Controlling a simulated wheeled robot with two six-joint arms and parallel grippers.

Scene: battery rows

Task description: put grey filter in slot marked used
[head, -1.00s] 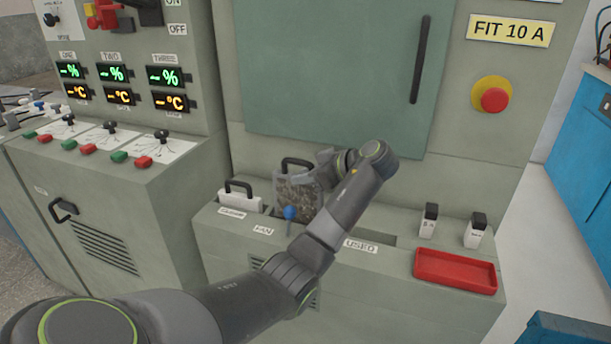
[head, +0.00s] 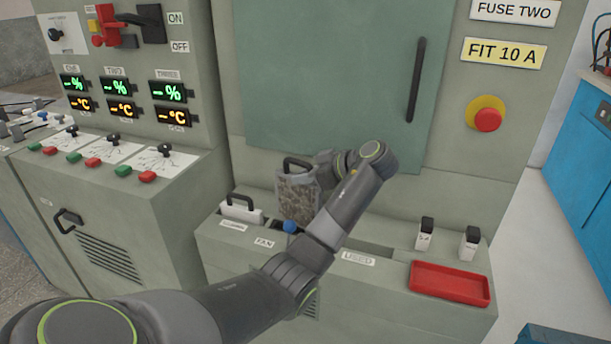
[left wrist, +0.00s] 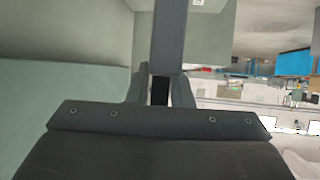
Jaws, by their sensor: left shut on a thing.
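The grey filter (head: 296,200) is a speckled grey-brown panel with a black handle on top, seen upright in the head view above the ledge of the cabinet. My left gripper (head: 318,165) is shut on the grey filter at its upper right; the fingertips are mostly hidden by my arm. In the left wrist view the gripper (left wrist: 160,90) shows with a dark upright bar in front of it. The slot marked USED (head: 375,248) is a dark opening behind its label (head: 358,258), partly hidden by my forearm. My right gripper is not in view.
A white filter with a black handle (head: 242,210) sits in the left slot. Two black-topped fuses (head: 425,234) and a red tray (head: 450,284) are at the right of the ledge. A green door (head: 330,80) rises behind.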

